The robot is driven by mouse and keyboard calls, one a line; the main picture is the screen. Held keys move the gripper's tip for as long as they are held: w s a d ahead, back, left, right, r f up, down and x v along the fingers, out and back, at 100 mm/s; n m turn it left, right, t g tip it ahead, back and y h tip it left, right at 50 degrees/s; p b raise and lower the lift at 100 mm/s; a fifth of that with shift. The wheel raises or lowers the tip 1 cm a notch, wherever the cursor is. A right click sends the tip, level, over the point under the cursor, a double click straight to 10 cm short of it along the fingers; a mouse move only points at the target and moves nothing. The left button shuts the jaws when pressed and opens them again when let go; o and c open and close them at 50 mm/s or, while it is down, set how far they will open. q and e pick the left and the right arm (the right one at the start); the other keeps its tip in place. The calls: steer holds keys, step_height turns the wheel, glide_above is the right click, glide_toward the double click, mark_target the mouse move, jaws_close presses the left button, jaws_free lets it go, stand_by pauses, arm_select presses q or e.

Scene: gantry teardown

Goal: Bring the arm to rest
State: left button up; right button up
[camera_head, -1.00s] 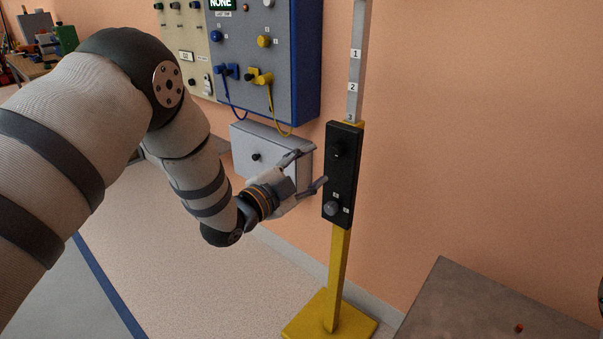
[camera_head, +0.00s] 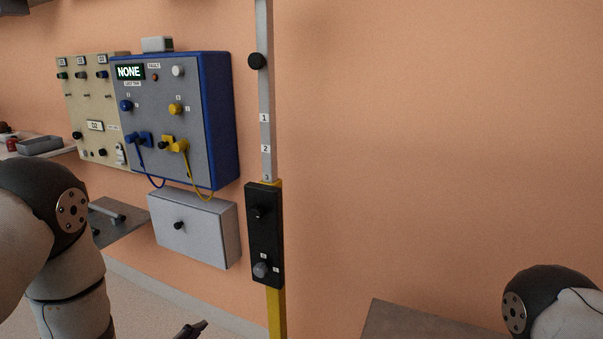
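My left arm comes in from the left edge, bent at a dark joint. Only a dark tip of my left gripper (camera_head: 190,330) shows at the bottom edge, below the grey box and left of the yellow post. The rest of this gripper is cut off, so I cannot tell its opening. It is apart from the black control box (camera_head: 264,232) on the post. My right arm shows at the lower right, with its gripper out of view.
A blue-sided panel (camera_head: 170,110) reading NONE, with blue and yellow plugs, hangs beside a beige panel (camera_head: 88,125). A grey box (camera_head: 205,232) is below. The yellow post (camera_head: 277,310) carries a numbered rail (camera_head: 265,100). A grey tabletop (camera_head: 420,325) stands at the lower right.

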arm_select(q)
steer(key=s+a+f+n+g+y, duration=0.1)
steer(key=s+f+n+g, duration=0.25)
steer(key=s+f, duration=0.45)
steer(key=s+a+f+n+g+y, duration=0.1)
steer(key=s+f+n+g, duration=0.2)
steer(key=s, duration=1)
steer(key=s+n+g+y, duration=0.1)
steer(key=s+n+g, duration=0.2)
steer(key=s, duration=1.6)
steer(key=g, duration=0.4)
steer(key=shift+a+f, duration=0.15)
steer(key=shift+a, duration=0.15)
